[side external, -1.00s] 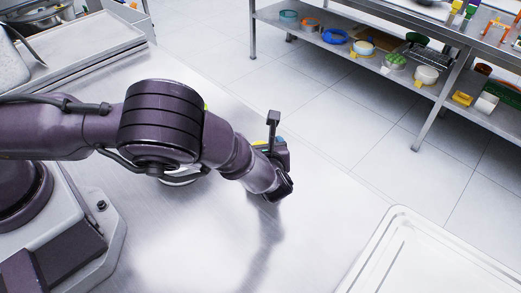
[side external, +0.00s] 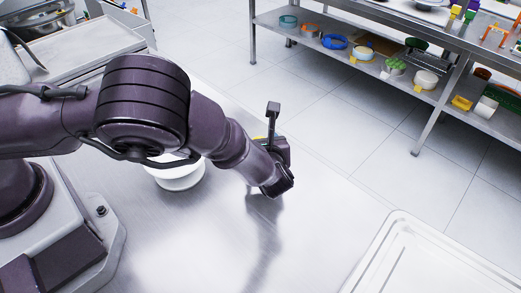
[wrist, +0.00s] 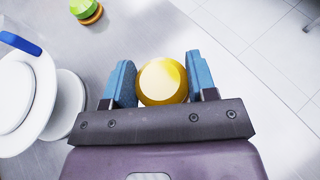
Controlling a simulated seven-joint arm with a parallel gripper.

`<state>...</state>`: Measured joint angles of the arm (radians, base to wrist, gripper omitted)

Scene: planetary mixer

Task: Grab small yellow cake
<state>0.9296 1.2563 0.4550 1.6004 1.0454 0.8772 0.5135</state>
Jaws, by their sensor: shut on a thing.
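The small yellow cake (wrist: 162,83) is round with a paler top and sits between the two blue fingers of my gripper (wrist: 161,64) in the wrist view. The fingers are shut on its sides. In the side external view my gripper end (side external: 272,165) is over the metal table, and the cake is mostly or wholly hidden behind my arm there. I cannot tell how far the cake is from the table.
A white round stand (side external: 178,178) is on the table by my arm; white round ware also shows at left in the wrist view (wrist: 68,108). A green and orange item (wrist: 86,11) lies farther off. A white tray (side external: 430,260) is at front right. A stocked shelf (side external: 330,40) stands behind.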

